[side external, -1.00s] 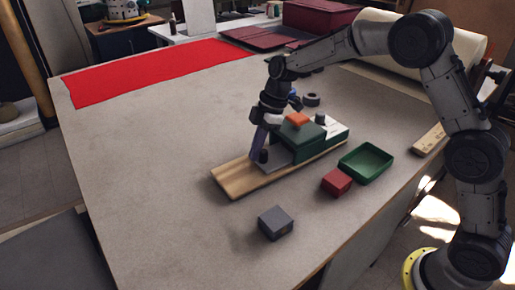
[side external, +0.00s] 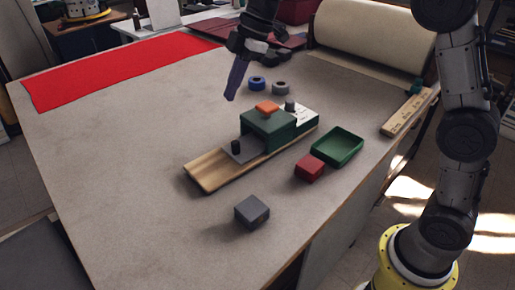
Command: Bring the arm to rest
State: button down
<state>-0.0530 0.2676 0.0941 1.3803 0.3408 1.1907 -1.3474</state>
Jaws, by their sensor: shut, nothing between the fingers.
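My gripper (side external: 232,97) hangs in the air above the back middle of the table, its fingers pointing down and together with nothing between them. It is clear of the wooden board (side external: 208,171), which lies below and in front of it. On the board stand a green cover block (side external: 268,130) with an orange piece (side external: 267,107) on top, a grey plate (side external: 246,151) with a dark knob (side external: 236,147), and a small dark green peg (side external: 290,105) by a white panel (side external: 302,116). The upper part of my arm is cut off by the top of the picture.
A green tray (side external: 337,147), a red block (side external: 310,167) and a grey block (side external: 252,212) sit in front of and right of the board. A blue ring (side external: 257,83) and a grey ring (side external: 281,88) lie behind it. The table's left side is free beyond the red cloth (side external: 110,78).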

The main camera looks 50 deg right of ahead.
jog(key=s+d+r+m+t+h, duration=0.1)
jog(key=s+d+r+m, duration=0.15)
jog(key=s, duration=0.55)
jog(key=s+d+r+m+t, duration=0.15)
jog(key=s+r, duration=0.25)
jog(key=s, duration=0.5)
jog(key=s+d+f+m+h, duration=0.2)
jog(key=s+d+f+m, duration=0.3)
jog(key=s+f+m, duration=0.6)
jog(key=s, duration=0.3)
jog(key=shift+d+t+h, duration=0.2)
jog(key=shift+t+h, duration=0.15)
jog(key=shift+h, duration=0.05)
